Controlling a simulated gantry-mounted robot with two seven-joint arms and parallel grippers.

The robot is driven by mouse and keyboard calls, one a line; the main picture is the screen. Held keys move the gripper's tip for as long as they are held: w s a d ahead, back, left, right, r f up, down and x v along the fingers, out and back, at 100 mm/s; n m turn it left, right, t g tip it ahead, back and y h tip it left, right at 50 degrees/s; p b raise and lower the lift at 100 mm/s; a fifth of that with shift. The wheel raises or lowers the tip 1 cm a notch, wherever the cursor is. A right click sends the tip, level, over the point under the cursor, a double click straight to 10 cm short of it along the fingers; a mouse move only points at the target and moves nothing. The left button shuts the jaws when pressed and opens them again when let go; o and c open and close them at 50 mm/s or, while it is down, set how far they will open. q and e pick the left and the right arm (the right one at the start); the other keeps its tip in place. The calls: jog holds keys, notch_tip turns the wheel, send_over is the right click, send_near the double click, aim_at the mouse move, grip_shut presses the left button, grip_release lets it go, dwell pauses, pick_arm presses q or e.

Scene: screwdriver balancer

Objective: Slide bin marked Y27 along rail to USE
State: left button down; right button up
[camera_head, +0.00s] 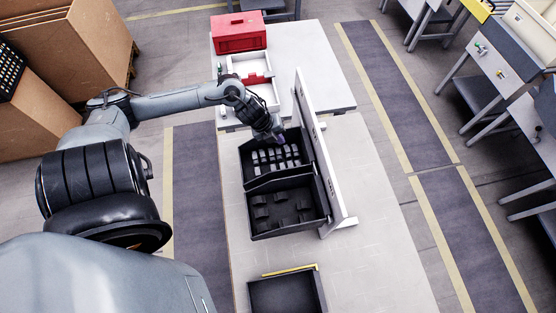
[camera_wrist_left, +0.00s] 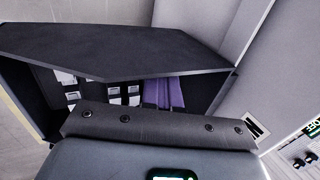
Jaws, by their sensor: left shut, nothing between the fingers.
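Two black open bins stand end to end on the bench beside an upright white panel (camera_head: 325,178). The far bin (camera_head: 245,165) holds several grey pieces; the near bin (camera_head: 256,228) holds several dark pieces. No Y27 or USE marking can be read, and no rail is clearly made out. My left gripper (camera_head: 281,141) points down at the far bin's far end by the panel. Its purple fingers (camera_wrist_left: 165,94) are shut and empty, reaching behind a dark bin wall (camera_wrist_left: 120,52) in the left wrist view. Whether they touch the bin cannot be told. My right gripper is out of view.
Another black bin (camera_head: 252,290) with a yellow edge stands at the near end of the bench. A red toolbox (camera_head: 238,33) and a white tray (camera_head: 235,64) are at the far end. Bare bench top (camera_head: 375,215) lies right of the panel.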

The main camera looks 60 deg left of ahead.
pick_arm(q)
jog(key=w+a+b, duration=0.2)
jog(key=a+b, duration=0.2)
jog(key=a, duration=0.4)
jog(key=w+a+b, duration=0.3)
jog(key=a+b, duration=0.1)
jog(key=a, duration=0.5)
dwell(2.0)
jog(key=shift+d+r, duration=0.1)
jog(key=shift+d, duration=0.05)
jog(key=shift+s+d+p, duration=0.15)
jog(key=shift+d+p, duration=0.4)
jog(key=shift+p, duration=0.3)
